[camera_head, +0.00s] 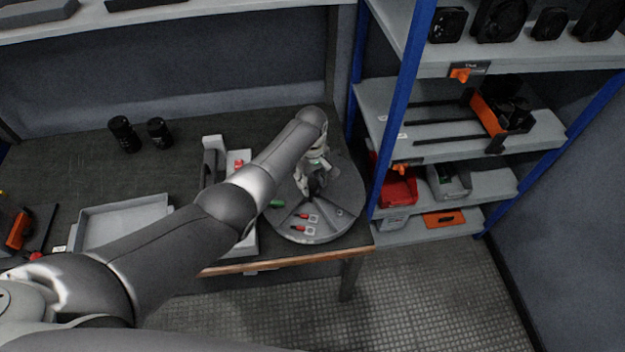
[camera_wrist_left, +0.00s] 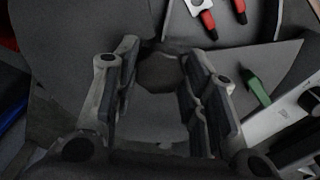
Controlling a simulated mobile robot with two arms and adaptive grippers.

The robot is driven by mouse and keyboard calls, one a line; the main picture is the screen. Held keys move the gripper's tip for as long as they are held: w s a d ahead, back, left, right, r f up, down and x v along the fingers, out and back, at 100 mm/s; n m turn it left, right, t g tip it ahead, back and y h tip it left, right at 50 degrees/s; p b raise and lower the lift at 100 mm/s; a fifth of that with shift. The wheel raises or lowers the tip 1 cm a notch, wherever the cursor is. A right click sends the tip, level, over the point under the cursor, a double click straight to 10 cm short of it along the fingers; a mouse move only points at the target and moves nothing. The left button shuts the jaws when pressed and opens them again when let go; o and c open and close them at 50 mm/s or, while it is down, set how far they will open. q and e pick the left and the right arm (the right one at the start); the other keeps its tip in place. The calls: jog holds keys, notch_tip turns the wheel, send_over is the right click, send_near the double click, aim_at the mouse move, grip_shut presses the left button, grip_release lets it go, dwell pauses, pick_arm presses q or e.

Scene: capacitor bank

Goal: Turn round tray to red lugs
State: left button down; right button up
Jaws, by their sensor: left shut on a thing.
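The round grey tray (camera_head: 347,200) sits at the right end of the dark workbench and is split into compartments by dividers. Two red lugs (camera_head: 303,222) with pale square ends lie in its front compartment; they show at the top of the left wrist view (camera_wrist_left: 207,20). A green lug (camera_head: 277,204) lies in the compartment left of them. My left gripper (camera_head: 316,186) reaches down over the tray's middle. In the wrist view its fingers stand on both sides of the tray's grey centre, shut on it. The exact contact is partly hidden. My right gripper is not in view.
A pale fixture (camera_head: 214,150) with a red piece stands close left of the tray. A grey open bin (camera_head: 120,222) and two black cylinders (camera_head: 123,134) are further left. A blue-posted shelf rack (camera_head: 402,105) stands close right of the tray. The wooden bench edge (camera_head: 285,258) runs in front.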

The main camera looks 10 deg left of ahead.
pick_arm(q)
jog(key=shift+r+n, duration=0.1)
jog(key=shift+n, duration=0.8)
jog(key=shift+n+p, duration=0.4)
jog(key=shift+n, duration=0.8)
jog(key=c, duration=0.9)
grip_release()
notch_tip(320, 180, up, 12)
jog(key=shift+f, duration=0.1)
